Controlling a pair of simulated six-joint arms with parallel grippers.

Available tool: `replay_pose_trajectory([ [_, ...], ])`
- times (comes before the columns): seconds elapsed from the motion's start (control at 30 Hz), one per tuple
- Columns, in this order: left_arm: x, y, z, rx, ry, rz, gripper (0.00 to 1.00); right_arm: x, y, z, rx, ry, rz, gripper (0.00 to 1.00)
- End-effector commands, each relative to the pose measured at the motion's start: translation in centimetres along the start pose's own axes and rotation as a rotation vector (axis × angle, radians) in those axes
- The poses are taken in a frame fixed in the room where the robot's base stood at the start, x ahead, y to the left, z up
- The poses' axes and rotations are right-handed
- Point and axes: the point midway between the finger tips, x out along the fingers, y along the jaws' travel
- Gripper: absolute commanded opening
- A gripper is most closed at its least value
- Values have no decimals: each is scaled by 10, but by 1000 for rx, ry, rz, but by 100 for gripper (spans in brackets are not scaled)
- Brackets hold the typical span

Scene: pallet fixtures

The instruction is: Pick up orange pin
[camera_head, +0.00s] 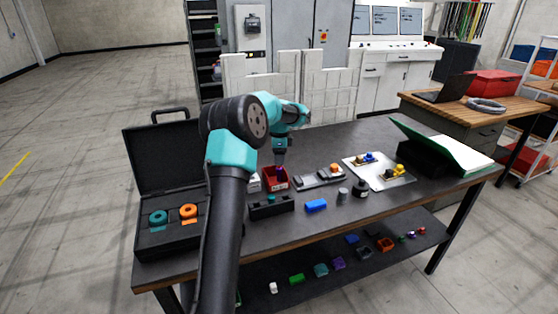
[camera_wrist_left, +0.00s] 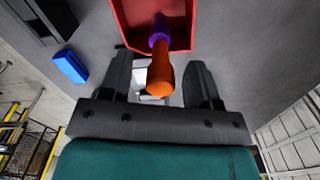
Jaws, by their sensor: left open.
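The orange pin (camera_wrist_left: 160,78) stands out toward the camera in the left wrist view, between the two fingers of my left gripper (camera_wrist_left: 161,64). The fingers are open, with a gap on each side of the pin. A purple piece (camera_wrist_left: 160,28) shows at the pin's far end, over the red bin (camera_wrist_left: 122,12). In the head view my left gripper (camera_head: 280,160) points down just above the red bin (camera_head: 275,184); I cannot make out the orange pin there. My right gripper is not in view.
Right of the bin are a grey fixture (camera_head: 318,179) with an orange piece, a blue block (camera_head: 316,205) and a white plate (camera_head: 392,183). A black block (camera_head: 268,209) stands in front.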

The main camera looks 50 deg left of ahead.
Motion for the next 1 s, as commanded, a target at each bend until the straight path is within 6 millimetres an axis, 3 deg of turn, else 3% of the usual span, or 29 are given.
replay_pose_trajectory([
  [0.17, 14, 0, 0, 0, 0, 0, 56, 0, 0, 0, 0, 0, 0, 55],
  [0.63, 14, 0, 0, -1, 1, 0, 55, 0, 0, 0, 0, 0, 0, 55],
  [1.0, 14, 0, 0, -1, 0, 0, 20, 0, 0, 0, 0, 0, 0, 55],
])
